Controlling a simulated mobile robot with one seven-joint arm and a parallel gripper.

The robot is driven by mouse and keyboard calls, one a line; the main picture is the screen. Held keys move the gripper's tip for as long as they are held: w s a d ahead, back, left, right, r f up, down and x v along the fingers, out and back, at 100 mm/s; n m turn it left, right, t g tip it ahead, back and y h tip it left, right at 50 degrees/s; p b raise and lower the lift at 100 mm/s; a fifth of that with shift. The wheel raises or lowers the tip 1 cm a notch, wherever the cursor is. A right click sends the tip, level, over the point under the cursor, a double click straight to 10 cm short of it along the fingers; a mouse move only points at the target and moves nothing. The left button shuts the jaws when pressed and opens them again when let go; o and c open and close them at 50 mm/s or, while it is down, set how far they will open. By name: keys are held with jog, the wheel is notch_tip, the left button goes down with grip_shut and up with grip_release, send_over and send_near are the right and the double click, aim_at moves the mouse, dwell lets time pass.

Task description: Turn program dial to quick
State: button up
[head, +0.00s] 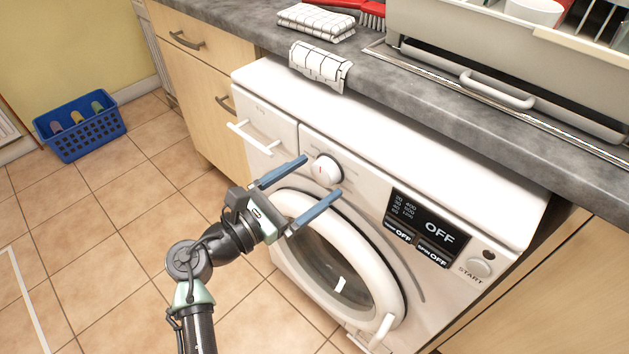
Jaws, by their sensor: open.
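The program dial (325,170) is a round white knob with a small red mark, on the upper front panel of the white washing machine (420,185). The labels around it are too small to read. My gripper (322,176) is open, with its two blue fingers spread to either side of the dial in the picture. I cannot tell whether the fingers touch the dial or are still short of it. The machine's display (428,226) reads OFF.
The round door (388,262) is below the dial and looks closed. The detergent drawer handle (249,137) is left of the dial, and the start button (479,267) is at the right. A cloth (320,66) hangs over the counter edge (440,105). A blue basket (80,128) stands on the floor.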

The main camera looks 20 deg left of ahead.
jog(key=shift+w+d, duration=0.2)
jog(key=shift+w, duration=0.3)
jog(key=c, duration=1.4)
